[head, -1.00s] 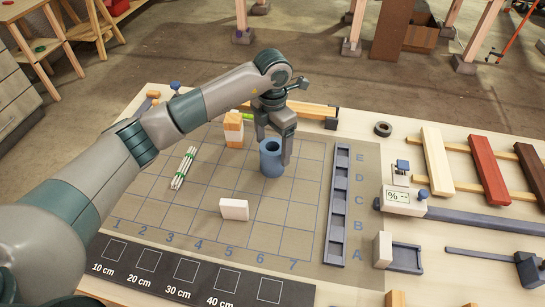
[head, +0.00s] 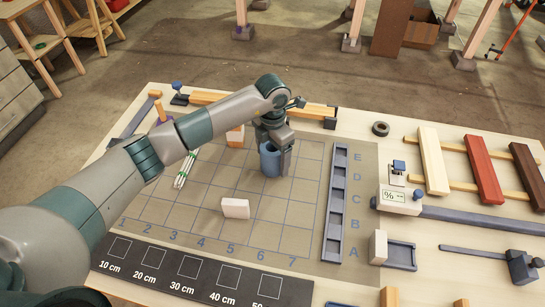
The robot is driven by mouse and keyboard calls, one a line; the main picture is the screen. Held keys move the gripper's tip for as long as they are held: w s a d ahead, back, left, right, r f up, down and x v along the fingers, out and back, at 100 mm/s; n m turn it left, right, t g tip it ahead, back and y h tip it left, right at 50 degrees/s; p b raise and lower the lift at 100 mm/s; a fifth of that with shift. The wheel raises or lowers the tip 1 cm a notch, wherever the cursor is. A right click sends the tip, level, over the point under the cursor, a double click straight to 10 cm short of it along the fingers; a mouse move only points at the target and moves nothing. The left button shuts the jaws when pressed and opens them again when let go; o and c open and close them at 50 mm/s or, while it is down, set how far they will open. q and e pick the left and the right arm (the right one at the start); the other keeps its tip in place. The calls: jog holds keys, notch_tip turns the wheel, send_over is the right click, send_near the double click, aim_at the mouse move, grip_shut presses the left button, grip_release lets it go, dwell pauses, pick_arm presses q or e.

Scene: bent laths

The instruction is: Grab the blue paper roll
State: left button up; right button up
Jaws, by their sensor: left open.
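The blue paper roll (head: 269,163) stands upright on the gridded mat (head: 215,186), in the upper right part of the grid. My left gripper (head: 273,148) is open and low over the roll. One finger is beside the roll's right side; the other is at its upper left, partly hidden. The hand covers part of the roll's top, and I cannot tell whether the fingers touch it. My right gripper is not in view.
A white block (head: 235,208) lies in front of the roll, and a bundle of white sticks (head: 186,167) lies to its left. An orange block (head: 235,137) is behind my arm. A long dark tray (head: 336,205) borders the grid's right side.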

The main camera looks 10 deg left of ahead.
aim_at(273, 147)
pick_arm(q)
jog(key=shift+c, duration=0.3)
jog(key=c, duration=1.1)
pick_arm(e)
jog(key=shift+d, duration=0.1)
pick_arm(q)
jog(key=shift+r, duration=0.15)
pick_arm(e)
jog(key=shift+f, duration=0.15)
